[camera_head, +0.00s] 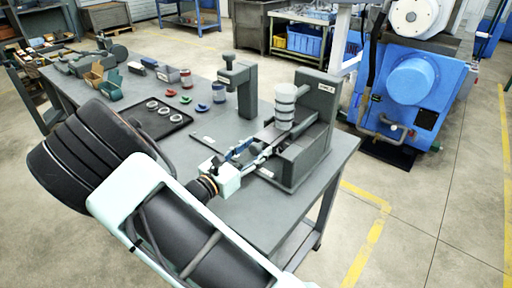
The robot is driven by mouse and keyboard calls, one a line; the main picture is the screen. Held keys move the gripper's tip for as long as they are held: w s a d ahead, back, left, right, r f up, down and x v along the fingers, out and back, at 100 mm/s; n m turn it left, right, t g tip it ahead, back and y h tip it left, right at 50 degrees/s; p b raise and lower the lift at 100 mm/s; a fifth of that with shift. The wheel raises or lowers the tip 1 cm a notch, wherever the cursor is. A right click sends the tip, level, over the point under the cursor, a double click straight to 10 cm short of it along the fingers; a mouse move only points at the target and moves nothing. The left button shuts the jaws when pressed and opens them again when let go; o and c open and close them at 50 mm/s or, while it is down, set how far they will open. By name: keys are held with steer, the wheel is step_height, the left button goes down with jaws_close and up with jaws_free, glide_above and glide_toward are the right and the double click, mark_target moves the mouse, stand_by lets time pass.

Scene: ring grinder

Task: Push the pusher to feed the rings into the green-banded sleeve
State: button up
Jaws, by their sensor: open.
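A grey ring fixture (304,160) stands at the near right part of the workbench. A white and grey stacked cylinder (285,105) stands upright over its channel, in front of a tall grey plate. My gripper (256,151) is open at the left end of this channel, its fingers pointing right toward the base of the stack. I cannot tell whether a finger touches the fixture. The pusher is not clear in this view; the fingers cover part of the channel. I cannot make out a green band on any sleeve.
A black tray (162,113) with several pale rings lies left of a grey press-like stand (239,88). Small red, green and blue pieces and a cylinder (218,92) stand behind. The workbench (262,222) is bare at its near right. A blue machine (412,92) stands beyond.

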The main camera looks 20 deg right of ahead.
steer(key=shift+a, duration=0.1)
steer(key=shift+p+v, duration=0.6)
steer(key=shift+v, duration=1.85)
